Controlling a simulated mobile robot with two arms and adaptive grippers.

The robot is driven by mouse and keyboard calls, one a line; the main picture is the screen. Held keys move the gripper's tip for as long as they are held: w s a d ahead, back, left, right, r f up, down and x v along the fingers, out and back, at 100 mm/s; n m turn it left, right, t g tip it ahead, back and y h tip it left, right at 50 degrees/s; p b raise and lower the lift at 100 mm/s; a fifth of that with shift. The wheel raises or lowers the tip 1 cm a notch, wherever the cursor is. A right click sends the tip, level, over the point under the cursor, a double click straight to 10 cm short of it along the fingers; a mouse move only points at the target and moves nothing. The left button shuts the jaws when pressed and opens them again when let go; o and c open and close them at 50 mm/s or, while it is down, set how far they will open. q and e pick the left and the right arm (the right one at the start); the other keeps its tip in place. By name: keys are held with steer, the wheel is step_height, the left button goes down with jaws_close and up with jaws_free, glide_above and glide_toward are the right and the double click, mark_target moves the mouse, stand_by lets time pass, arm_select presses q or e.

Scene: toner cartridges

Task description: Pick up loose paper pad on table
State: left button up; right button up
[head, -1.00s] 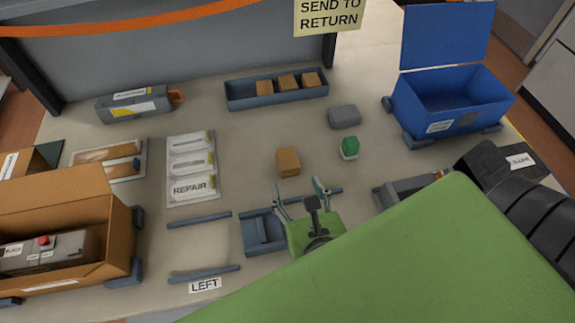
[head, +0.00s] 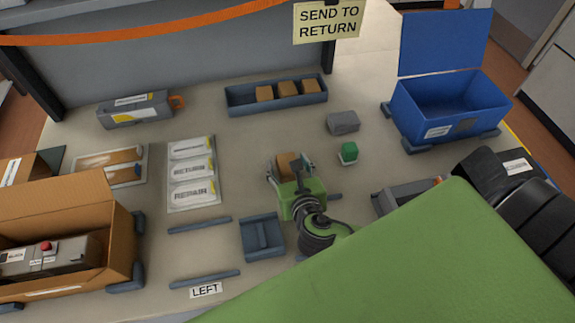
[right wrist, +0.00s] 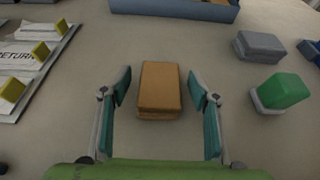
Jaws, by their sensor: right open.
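The loose paper pad looks to be the small brown block (head: 284,161) lying on the table in the head view. It also shows in the right wrist view (right wrist: 160,88), ahead of and between the fingers. My right gripper (head: 290,168) is over its near side in the head view, hiding part of it. In the right wrist view my right gripper (right wrist: 160,98) is open, with a teal-padded finger on each side of the block and a gap on both sides. It holds nothing. My left gripper is not in view.
A green block on a pale base (head: 348,152) and a grey block (head: 343,122) are to the right. A blue-grey tray (head: 240,105) with brown blocks is behind. A label board (head: 191,203) is left. A blue open bin (head: 450,105) stands back right.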

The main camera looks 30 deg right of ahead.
steer(key=shift+w, duration=0.15)
steer(key=c, duration=0.8)
steer(key=shift+c, duration=0.2)
steer(key=shift+r, duration=0.1)
